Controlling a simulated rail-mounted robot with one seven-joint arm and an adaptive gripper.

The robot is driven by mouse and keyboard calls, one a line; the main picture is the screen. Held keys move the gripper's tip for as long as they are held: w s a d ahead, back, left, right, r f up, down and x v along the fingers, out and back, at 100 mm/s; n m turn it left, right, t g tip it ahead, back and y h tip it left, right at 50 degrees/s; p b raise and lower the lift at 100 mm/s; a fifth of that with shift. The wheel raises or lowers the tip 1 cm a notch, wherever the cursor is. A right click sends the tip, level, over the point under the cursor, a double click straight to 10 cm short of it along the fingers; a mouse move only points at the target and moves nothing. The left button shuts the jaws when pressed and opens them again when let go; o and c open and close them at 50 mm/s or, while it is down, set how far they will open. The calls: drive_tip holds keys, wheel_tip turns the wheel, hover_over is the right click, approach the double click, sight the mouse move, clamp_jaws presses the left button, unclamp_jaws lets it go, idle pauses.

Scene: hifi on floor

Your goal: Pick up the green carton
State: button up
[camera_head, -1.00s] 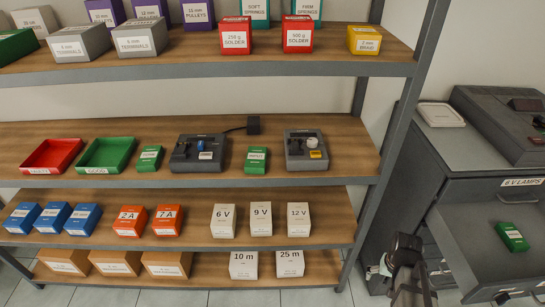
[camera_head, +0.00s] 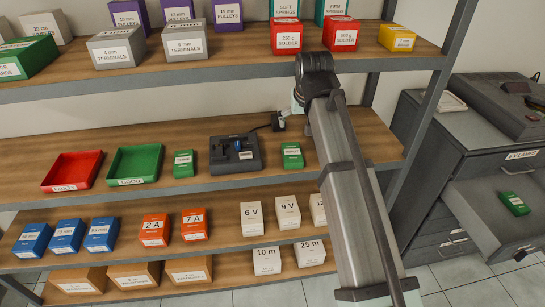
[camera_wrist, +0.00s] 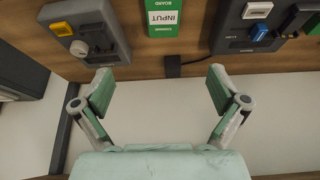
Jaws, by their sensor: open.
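Three small green cartons show in the head view. One, labelled INPUT (camera_head: 292,155), lies on the middle shelf right of a dark device. Another (camera_head: 183,164) lies between that device and the green tray. A third (camera_head: 514,203) lies in the open drawer at the right. In the wrist view the INPUT carton (camera_wrist: 163,30) lies flat at the top centre, beyond my fingertips and apart from them. My gripper (camera_wrist: 160,90) is open and empty, its two pale green fingers wide apart. In the head view my arm hides most of the gripper.
A dark device (camera_head: 235,154) stands left of the INPUT carton. Another device (camera_wrist: 88,32) shows in the wrist view. A black adapter (camera_wrist: 172,66) lies near the carton. Red (camera_head: 73,171) and green (camera_head: 134,165) trays are farther left. The upper shelf (camera_head: 225,62) overhangs.

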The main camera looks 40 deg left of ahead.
drive_tip(key=p, duration=0.3)
hover_over(292, 152)
drive_tip(key=s+d, duration=0.1)
drive_tip(key=d, duration=0.1)
drive_tip(key=shift+h, duration=0.3)
wheel_tip(292, 152, down, 11)
drive_tip(key=shift+s+d+f, duration=0.1)
drive_tip(key=shift+s+d, duration=0.05)
drive_tip(key=shift+s+p+x, duration=0.15)
drive_tip(key=shift+p+x, duration=0.4)
drive_tip(key=shift+x, duration=0.95)
drive_tip(key=shift+s+p+x, duration=0.1)
drive_tip(key=shift+p+x, duration=0.4)
drive_tip(key=shift+x, duration=0.95)
drive_tip(key=c, duration=1.3)
